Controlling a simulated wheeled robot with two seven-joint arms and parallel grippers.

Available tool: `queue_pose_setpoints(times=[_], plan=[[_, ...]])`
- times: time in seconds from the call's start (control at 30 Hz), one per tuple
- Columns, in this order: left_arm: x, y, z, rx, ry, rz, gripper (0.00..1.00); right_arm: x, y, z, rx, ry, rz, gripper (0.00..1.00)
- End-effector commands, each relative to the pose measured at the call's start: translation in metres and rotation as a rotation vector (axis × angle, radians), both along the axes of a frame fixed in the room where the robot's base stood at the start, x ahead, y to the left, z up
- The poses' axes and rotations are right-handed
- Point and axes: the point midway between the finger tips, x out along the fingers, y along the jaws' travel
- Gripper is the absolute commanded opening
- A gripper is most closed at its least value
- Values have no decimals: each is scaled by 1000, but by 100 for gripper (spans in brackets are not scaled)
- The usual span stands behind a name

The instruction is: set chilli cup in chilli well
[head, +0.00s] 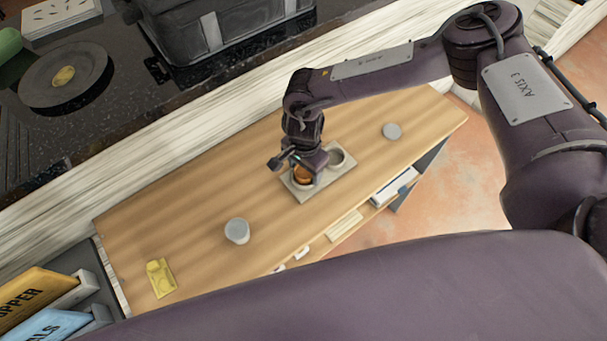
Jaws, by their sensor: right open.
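A light grey tray (307,193) lies on the wooden table, with round wells in it. An orange-red cup, which looks like the chilli cup (302,176), is at the tray's left well. It seems to sit in the well, but my gripper hides its upper part, so I cannot tell how deep or level it is. The well on the right (337,158) looks empty. My right gripper (297,162) is directly over the cup, pointing down, with its fingers apart. My left gripper is not in view.
A grey-white cup (237,231) and a yellow item (160,278) stand on the table's left part. A grey round piece (392,131) lies to the right. The wooden table (200,205) is otherwise mostly clear. A dark counter (120,95) with a case (225,30) is behind.

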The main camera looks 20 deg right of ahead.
Motion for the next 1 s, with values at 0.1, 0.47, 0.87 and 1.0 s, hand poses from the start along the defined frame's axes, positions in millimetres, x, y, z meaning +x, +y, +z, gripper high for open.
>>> queue_pose_setpoints(times=[0.1, 0.47, 0.87, 1.0], plan=[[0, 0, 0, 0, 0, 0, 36, 0, 0, 0, 0, 0, 0, 59], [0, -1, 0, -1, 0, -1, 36, 0, 0, 0, 0, 0, 0, 28], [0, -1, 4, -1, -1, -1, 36, 0, 0, 8, 1, 1, 0, 28], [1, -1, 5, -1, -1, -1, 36, 0, 0, 10, 1, 1, 1, 28]])
